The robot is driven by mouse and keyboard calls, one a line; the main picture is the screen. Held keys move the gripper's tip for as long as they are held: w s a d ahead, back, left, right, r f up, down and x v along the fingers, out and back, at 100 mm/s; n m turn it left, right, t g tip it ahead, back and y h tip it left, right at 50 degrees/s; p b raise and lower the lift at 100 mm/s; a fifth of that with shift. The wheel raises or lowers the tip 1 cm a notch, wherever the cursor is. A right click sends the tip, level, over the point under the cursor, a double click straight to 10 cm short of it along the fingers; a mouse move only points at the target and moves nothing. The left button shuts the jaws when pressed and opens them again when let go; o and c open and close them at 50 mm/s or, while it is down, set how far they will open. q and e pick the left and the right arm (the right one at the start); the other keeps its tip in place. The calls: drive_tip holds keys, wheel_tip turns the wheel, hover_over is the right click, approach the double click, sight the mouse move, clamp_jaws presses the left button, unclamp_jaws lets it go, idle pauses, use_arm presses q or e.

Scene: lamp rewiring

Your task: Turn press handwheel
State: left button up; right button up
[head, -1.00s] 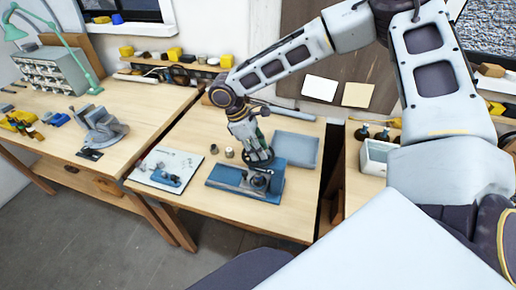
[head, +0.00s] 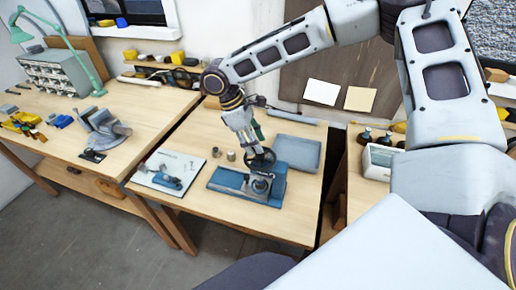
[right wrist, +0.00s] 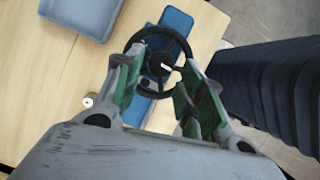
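The blue press (head: 232,182) stands on the middle workbench, with its black handwheel (head: 262,157) on top. In the right wrist view the handwheel (right wrist: 139,38) is a round black rim with a pale mark near its hub, over the blue press base (right wrist: 177,22). My right gripper (head: 250,145) is just above and left of the wheel in the head view. In the right wrist view the gripper (right wrist: 157,82) has its green-padded fingers spread, with the near part of the wheel showing between them. Contact with the rim cannot be told. My left gripper is not in view.
A blue-grey tray (head: 299,153) lies right behind the press. A white board with small parts (head: 157,163) lies to the left, and small metal cups (head: 231,156) stand behind the press. The bench front is clear.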

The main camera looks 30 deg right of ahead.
drive_tip(key=v, duration=0.7)
idle(0.6)
